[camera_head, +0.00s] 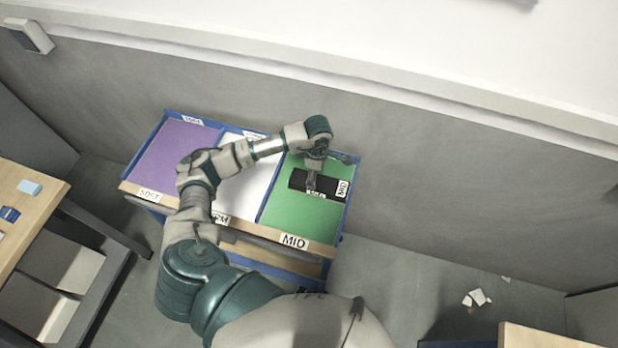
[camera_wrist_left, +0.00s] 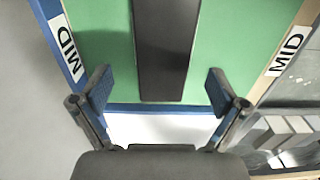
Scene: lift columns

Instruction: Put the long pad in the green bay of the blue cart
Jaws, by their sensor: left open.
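The blue cart (camera_head: 337,222) stands against the wall, with a purple bay, a white bay and a green bay (camera_head: 290,214) from left to right. The long pad (camera_head: 329,184), black, lies in the green bay, across its upper part. In the left wrist view the dark pad (camera_wrist_left: 166,50) lies over the green floor (camera_wrist_left: 112,40) between the two MID labels. My left gripper (camera_head: 312,188) is over the pad in the head view. My right gripper is not in view.
A wooden table (camera_head: 30,205) with small blue items stands at the left. Another wooden surface (camera_head: 540,338) is at the lower right. White scraps (camera_head: 478,298) lie on the floor to the right. A grey wall rises behind the cart.

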